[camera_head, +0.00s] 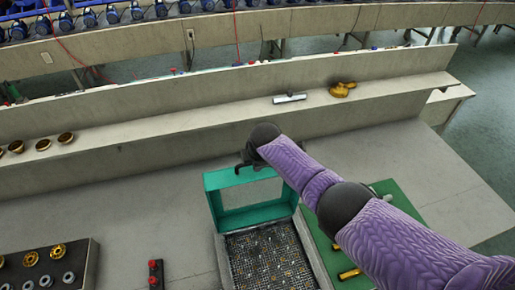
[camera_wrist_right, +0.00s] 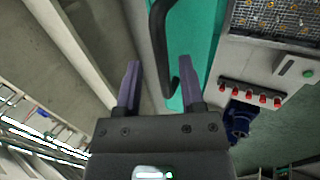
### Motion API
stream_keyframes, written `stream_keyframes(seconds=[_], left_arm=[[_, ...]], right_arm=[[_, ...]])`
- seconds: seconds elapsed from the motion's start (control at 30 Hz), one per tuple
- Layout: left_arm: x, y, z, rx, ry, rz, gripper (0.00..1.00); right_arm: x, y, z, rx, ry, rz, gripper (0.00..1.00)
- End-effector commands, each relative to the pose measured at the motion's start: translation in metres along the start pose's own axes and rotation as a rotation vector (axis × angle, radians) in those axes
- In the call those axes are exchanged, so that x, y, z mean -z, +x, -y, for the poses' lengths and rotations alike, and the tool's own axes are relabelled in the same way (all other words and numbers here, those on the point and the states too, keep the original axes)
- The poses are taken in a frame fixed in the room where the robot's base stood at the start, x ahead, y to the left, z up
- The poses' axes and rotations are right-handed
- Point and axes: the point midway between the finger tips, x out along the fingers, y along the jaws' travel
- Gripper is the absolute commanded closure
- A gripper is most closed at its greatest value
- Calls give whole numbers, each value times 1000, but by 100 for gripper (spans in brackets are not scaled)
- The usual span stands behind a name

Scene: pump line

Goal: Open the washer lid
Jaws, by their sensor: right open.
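The washer's teal lid (camera_head: 213,207) stands raised at the back of the washer in the head view, with the mesh basket (camera_head: 265,262) uncovered in front of it. The lid (camera_wrist_right: 195,35) also shows in the right wrist view, with its dark bar handle (camera_wrist_right: 156,45). My right gripper (camera_wrist_right: 150,77) is open. The handle appears between its two fingers in that view, but I cannot tell whether they touch. In the head view my purple right arm reaches to the lid's top edge, and its dark wrist hides most of the gripper. My left gripper is not in view.
A long grey ledge (camera_head: 190,128) runs behind the washer, with brass cups (camera_head: 66,138) and a yellow part (camera_head: 342,89). A dark tray of rings (camera_head: 88,262) stands at left. A green mat (camera_head: 318,243) lies right of the washer. The grey bench at left is mostly clear.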

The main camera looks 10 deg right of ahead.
Motion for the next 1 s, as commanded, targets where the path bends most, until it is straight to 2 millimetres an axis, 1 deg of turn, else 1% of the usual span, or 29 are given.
stream_keyframes(seconds=[0.03, 0.13, 0.3, 0.4, 0.5, 1.0], left_arm=[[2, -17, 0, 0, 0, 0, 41], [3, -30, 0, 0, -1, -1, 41], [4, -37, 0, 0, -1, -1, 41], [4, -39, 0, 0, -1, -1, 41], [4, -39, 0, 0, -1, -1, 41], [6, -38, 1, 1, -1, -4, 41]], right_arm=[[0, -18, -4, -3, -1, -1, 50], [0, -39, -4, -4, -1, -1, 50], [0, -67, -3, -5, -1, -1, 50], [0, -76, -2, -5, 0, -1, 50], [0, -79, -2, -4, 0, -1, 50], [0, -79, -2, -5, 0, -1, 50]])
